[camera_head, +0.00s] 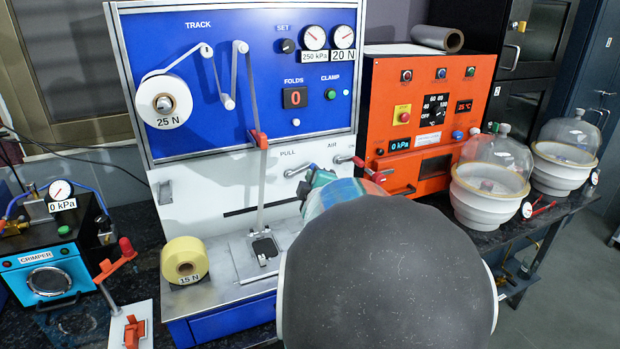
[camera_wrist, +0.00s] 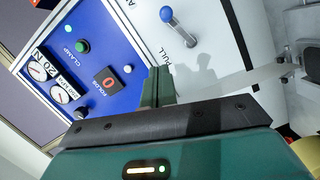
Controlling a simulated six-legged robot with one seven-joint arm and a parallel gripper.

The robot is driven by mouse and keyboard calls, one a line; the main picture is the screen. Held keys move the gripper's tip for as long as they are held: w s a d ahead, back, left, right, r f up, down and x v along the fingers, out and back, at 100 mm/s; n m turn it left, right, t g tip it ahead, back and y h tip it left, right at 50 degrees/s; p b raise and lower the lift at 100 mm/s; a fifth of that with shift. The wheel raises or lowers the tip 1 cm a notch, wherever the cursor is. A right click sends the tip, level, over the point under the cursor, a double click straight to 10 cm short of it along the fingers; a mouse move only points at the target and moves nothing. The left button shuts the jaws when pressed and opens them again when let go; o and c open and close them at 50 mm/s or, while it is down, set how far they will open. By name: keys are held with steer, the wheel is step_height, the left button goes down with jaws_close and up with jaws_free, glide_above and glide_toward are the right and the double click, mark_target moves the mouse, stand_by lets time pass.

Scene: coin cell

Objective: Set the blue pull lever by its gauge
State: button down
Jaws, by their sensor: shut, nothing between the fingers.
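The pull lever has a blue knob (camera_wrist: 166,14) on a silver arm, beside the PULL label in the wrist view. Its silver arm (camera_head: 297,171) also shows on the white lower panel in the head view, partly hidden near my gripper. Two round gauges sit at the panel's upper right: one (camera_head: 314,38) above a 250 kPa label, the other (camera_head: 344,37) above a 20 N label. The gauges show sideways in the wrist view. My gripper (camera_wrist: 156,75) is shut and empty, apart from the lever knob. In the head view my arm hides most of it.
The red AIR lever (camera_head: 352,160) lies just right of the PULL lever. A strip runs down to a metal plate, beside a yellow roll (camera_head: 184,261). An orange oven (camera_head: 425,115) and glass-domed vessels (camera_head: 494,165) stand right; a crimper (camera_head: 50,270) stands left.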

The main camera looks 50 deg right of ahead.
steer(key=d+f+n+t, duration=0.1)
steer(key=f+n, duration=0.3)
steer(key=n, duration=0.1)
steer(key=s+d+f+n+t, duration=0.1)
steer(key=f+n, duration=0.4)
steer(key=d+f+n+t+h, duration=0.1)
steer(key=d+f+n, duration=0.1)
steer(key=f+n, duration=0.2)
steer(key=shift+s+f+n, duration=0.15)
steer(key=shift+s+n, duration=0.05)
steer(key=shift+n, duration=0.5)
steer(key=n, duration=0.1)
steer(key=n+t, duration=0.1)
steer(key=a+n, duration=0.1)
steer(key=n, duration=0.1)
steer(key=shift+s+f+y, duration=0.25)
steer(key=shift+f+y, duration=0.1)
steer(key=shift+y, duration=0.05)
steer(key=w+d+r, duration=0.6)
steer(key=w+d, duration=0.1)
steer(key=shift+w, duration=0.15)
steer(key=shift+a+r, duration=0.1)
